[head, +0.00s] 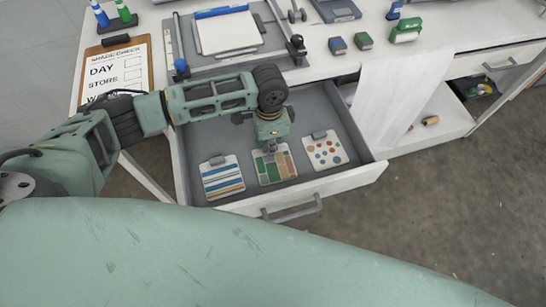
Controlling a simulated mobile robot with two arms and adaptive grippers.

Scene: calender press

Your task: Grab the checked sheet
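The checked sheet (277,174), with green, brown and tan squares, lies in the open drawer (195,140) between two other sheets. My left gripper (271,148) points down into the drawer at the top edge of the checked sheet. Its fingers cover that edge and any clip there. I cannot tell whether the fingers are open or closed on it. My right gripper is not in view.
A striped sheet (222,178) lies to the left and a dotted sheet (325,151) to the right in the drawer. The drawer front has a handle (292,212). A clipboard (118,68), a paper stack (228,34) and stamps stand on the table above.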

